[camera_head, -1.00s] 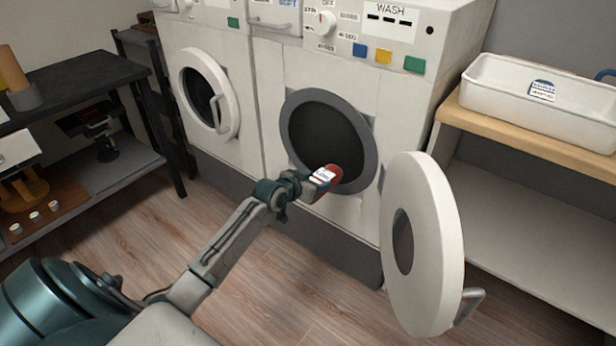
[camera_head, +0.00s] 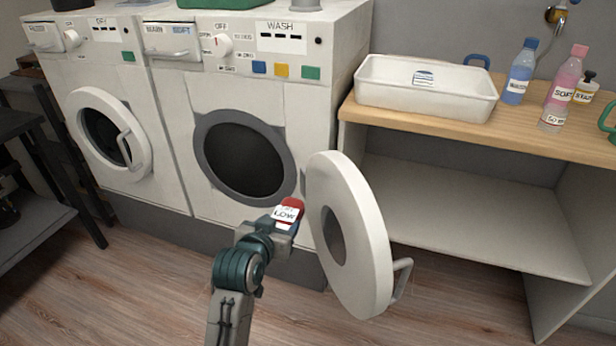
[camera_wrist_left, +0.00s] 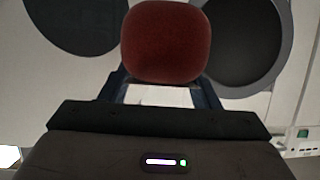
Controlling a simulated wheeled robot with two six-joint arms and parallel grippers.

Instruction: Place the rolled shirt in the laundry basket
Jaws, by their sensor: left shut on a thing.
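The rolled shirt appears as a rounded dark red bundle (camera_head: 293,203); it also fills the top middle of the left wrist view (camera_wrist_left: 166,42). My left gripper (camera_head: 286,216) is shut on it and holds it in front of the right washing machine, left of that machine's open door. A white label lies on the gripper end. A white rectangular tub (camera_head: 385,97) with a blue-and-white label stands on the wooden counter at the right, apart from the gripper; I cannot tell whether it is the laundry basket. My right gripper is out of view.
The right washer's round door (camera_head: 360,270) hangs open between the gripper and the counter (camera_head: 540,142). The left washer's door (camera_head: 97,122) looks shut. Bottles (camera_head: 518,75) stand right of the tub. The shelf below (camera_head: 470,215) is empty.

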